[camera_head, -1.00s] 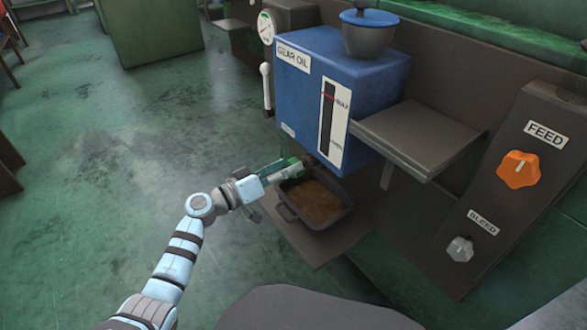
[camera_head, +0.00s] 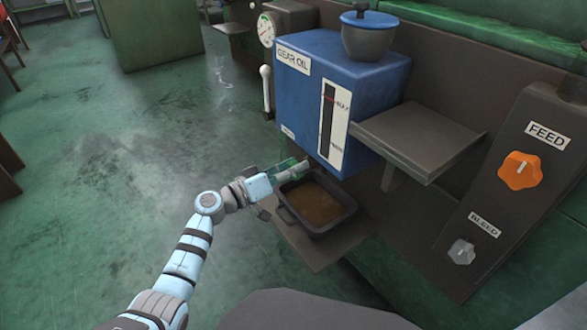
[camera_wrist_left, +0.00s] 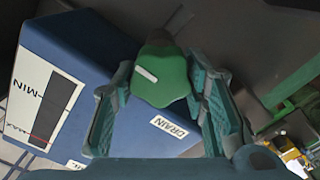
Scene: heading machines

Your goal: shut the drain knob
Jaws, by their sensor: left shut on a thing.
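The drain knob (camera_wrist_left: 162,76) is green with a white pointer mark. In the left wrist view it sits between the two fingers of my left gripper (camera_wrist_left: 165,92), under the blue gear oil tank, near a DRAIN label (camera_wrist_left: 170,127). The left gripper (camera_head: 287,170) is shut on the knob, low at the tank's lower front corner in the head view. The fingers hide most of the knob in that view. My right gripper is not in view.
A drip tray (camera_head: 316,232) with brown liquid stands on a ledge below the blue gear oil tank (camera_head: 300,105). A grey shelf (camera_head: 420,140) juts out to the right. An orange FEED knob (camera_head: 520,171) and a grey BLEED knob (camera_head: 461,252) are on the right panel.

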